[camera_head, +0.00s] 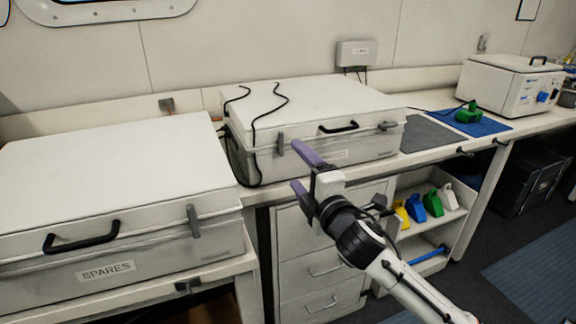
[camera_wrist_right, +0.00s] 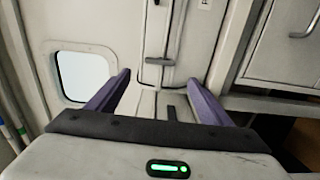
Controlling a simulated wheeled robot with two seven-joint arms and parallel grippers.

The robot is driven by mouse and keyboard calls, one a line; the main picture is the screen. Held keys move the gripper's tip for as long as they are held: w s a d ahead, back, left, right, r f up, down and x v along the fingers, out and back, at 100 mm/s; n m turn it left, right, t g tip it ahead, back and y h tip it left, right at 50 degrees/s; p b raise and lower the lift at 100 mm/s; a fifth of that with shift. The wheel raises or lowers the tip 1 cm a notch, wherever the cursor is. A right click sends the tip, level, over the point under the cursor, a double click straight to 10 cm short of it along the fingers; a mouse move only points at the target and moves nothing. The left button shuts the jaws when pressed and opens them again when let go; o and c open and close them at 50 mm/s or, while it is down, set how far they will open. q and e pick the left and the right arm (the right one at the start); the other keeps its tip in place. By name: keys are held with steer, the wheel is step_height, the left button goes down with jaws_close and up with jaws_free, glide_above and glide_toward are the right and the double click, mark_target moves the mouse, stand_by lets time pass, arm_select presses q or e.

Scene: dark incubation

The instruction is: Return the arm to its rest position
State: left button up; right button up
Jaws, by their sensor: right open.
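My right arm (camera_head: 400,275) comes in from the lower right in the head view. Its gripper (camera_head: 300,168) is open, with purple fingers in front of the closed white case on the bench. The fingers look empty. The right wrist view shows both purple fingers (camera_wrist_right: 157,98) spread apart with nothing between them. I cannot tell from the head view whether the upper finger touches the case front. My left gripper is not in view.
A closed white case (camera_head: 320,100) with latches, a handle and black cables stands behind my gripper. A closed SPARES case (camera_head: 110,160) is at the left. Drawers (camera_head: 318,270) and a shelf with coloured scoops (camera_head: 432,203) are below. A green object (camera_head: 468,113) lies on a blue mat (camera_head: 492,127).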

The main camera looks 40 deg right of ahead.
steer(key=s+a+f+m+g+y, duration=0.25)
steer(key=s+a+f, duration=0.25)
steer(key=f, duration=0.5)
steer(key=s+a+f+m+g+y, duration=0.1)
steer(key=s+a+f+m+g, duration=0.25)
steer(key=f, duration=0.65)
steer(key=s+a+f+m+g+y, duration=0.1)
steer(key=s+a+f+m, duration=0.1)
steer(key=s+a+f, duration=0.6)
steer(key=s+a+f+m+g+y, duration=0.2)
steer(key=s+a+f+m, duration=0.2)
steer(key=s+f, duration=0.5)
steer(key=shift+s+a+f+m, duration=0.2)
steer(key=shift+s+f+m, duration=0.2)
steer(key=shift+s+m, duration=0.15)
